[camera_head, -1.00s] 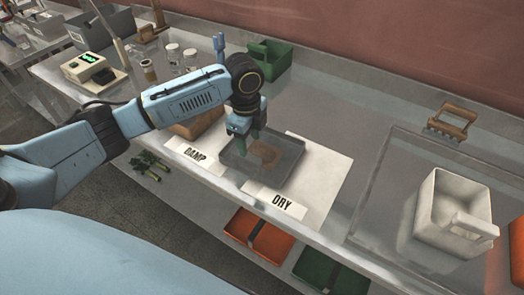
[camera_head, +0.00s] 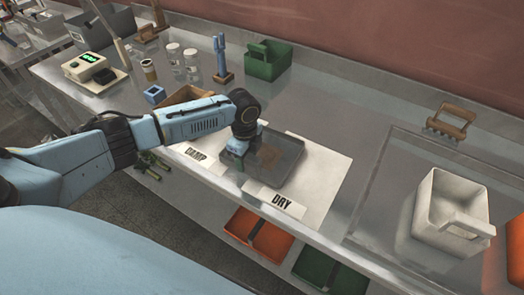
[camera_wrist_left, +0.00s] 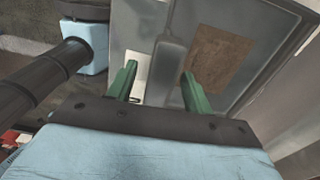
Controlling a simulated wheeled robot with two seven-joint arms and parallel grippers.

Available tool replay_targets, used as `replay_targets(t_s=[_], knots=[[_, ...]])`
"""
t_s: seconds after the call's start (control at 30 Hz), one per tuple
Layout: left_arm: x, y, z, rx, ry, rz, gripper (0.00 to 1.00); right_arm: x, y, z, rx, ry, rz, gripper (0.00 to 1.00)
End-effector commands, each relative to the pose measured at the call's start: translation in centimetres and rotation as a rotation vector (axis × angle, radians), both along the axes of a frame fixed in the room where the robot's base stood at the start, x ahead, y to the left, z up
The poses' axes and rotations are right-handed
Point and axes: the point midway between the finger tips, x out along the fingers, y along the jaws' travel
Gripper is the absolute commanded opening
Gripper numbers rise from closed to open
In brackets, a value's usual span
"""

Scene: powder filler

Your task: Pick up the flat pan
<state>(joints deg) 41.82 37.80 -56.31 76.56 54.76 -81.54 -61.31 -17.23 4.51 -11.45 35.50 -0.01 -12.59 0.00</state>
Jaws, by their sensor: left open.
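The flat pan (camera_head: 287,158) is a shallow grey tray with a brown patch on its floor. It lies on a white sheet on the bench, behind the DRY label (camera_head: 274,201). My left gripper (camera_head: 234,163) is at the pan's near-left edge, pointing down. In the left wrist view, its two green fingers (camera_wrist_left: 159,86) are spread apart, with the pan's rim (camera_wrist_left: 170,58) between them. The brown patch (camera_wrist_left: 219,58) lies beyond the right finger. I cannot tell whether the fingers touch the rim. My right gripper is not in view.
A DAMP label (camera_head: 197,155) lies left of the pan. A wooden box (camera_head: 190,95), a blue cube, jars and a green bin (camera_head: 268,60) stand behind. A white bin (camera_head: 452,215) stands at right. Orange and green trays sit below the bench edge.

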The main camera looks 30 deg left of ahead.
Motion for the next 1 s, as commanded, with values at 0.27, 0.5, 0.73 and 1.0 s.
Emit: replay_targets(t_s=[0.27, 0.5, 0.73, 1.0], knots=[[-0.1, 0.0, -2.0, 0.001, 0.001, -0.001, 0.51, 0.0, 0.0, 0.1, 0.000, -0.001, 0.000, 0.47], [-0.1, 0.0, -2.0, 0.000, 0.001, -0.001, 0.38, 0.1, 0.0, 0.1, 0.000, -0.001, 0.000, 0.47], [-0.1, 0.0, -1.9, 0.000, 0.001, -0.001, 0.08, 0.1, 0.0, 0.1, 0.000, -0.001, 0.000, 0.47], [0.0, 0.0, -1.8, 0.000, -0.001, 0.000, 0.00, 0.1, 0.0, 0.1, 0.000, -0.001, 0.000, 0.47]])
